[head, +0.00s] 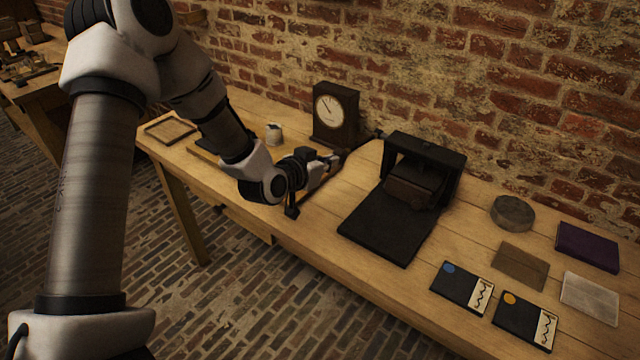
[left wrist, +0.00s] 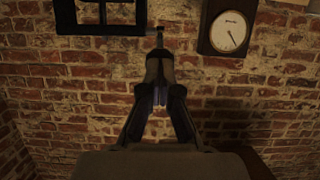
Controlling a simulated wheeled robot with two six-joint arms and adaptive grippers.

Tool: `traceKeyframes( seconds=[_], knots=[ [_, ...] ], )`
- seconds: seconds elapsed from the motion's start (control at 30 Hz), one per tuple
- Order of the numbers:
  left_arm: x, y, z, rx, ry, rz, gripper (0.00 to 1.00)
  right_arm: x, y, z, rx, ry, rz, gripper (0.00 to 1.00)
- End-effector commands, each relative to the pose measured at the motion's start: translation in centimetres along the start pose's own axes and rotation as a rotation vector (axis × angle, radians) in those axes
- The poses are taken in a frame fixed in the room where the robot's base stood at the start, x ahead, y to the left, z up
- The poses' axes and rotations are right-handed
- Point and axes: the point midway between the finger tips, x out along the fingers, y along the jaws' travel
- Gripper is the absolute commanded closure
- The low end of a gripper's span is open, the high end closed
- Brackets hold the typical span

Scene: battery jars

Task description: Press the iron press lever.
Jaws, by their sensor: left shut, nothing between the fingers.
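The black iron press (head: 452,160) stands on the table with a flat dark plate (head: 388,226) in front. A short dark lever (head: 374,135) sticks out from its left side toward the clock. My left gripper (head: 338,160) is shut and empty, left of the press and a little in front of the lever. In the left wrist view, the press frame (left wrist: 107,28) is at the upper left. The lever (left wrist: 160,32) ends just beyond the tip of my shut fingers (left wrist: 158,58); I cannot tell whether they touch. My right gripper is out of view.
A dark clock (head: 336,112) stands behind my left gripper; it also shows in the left wrist view (left wrist: 229,28). A brick wall runs behind the table. Cards (head: 460,288), a round dish (head: 512,212) and a purple book (head: 588,247) lie to the right.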

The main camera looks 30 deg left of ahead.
Motion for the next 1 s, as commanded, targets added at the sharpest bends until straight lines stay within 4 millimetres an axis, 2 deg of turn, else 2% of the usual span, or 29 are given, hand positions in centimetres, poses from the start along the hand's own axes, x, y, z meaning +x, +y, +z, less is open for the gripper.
traceKeyframes(
  seconds=[0.03,0.4,0.63,1.0],
  knots=[
    [0.8,-0.1,1.3,0.001,0.002,-0.002,1.00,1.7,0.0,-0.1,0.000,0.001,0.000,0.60],
    [2.4,-0.2,5.4,0.000,0.000,-0.004,1.00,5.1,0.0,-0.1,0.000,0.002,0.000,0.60],
    [2.9,-0.3,6.2,0.001,0.005,-0.005,1.00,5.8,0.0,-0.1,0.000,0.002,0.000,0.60],
    [3.0,-0.3,6.2,0.002,0.008,-0.005,1.00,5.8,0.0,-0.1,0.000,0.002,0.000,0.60]
  ],
)
